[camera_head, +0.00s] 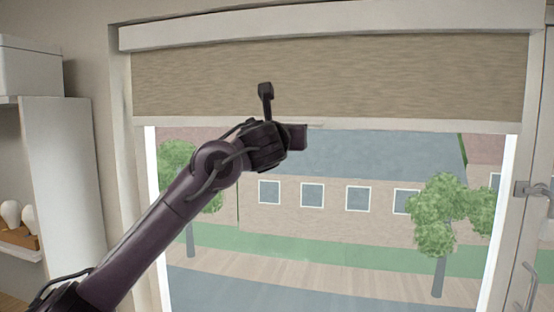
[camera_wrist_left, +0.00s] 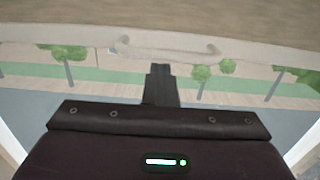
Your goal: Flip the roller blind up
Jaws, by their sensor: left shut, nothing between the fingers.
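The beige roller blind (camera_head: 400,80) covers the top part of the window, its pale bottom bar (camera_head: 420,126) hanging level above the open glass. In the left wrist view the blind's fabric (camera_wrist_left: 160,10) runs along the top, with the bottom bar (camera_wrist_left: 255,50) below it and a pale raised strip (camera_wrist_left: 165,42) on the bar. My left gripper (camera_head: 298,136) is just under the bar near the middle of the window. Its fingers (camera_wrist_left: 161,82) are shut and empty; whether they touch the bar cannot be told. My right gripper is out of view.
A white shelf unit (camera_head: 62,180) with a box (camera_head: 28,65) on top stands at the left. The window's right frame carries a metal handle (camera_head: 530,188). The glass below the blind is unobstructed apart from my arm.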

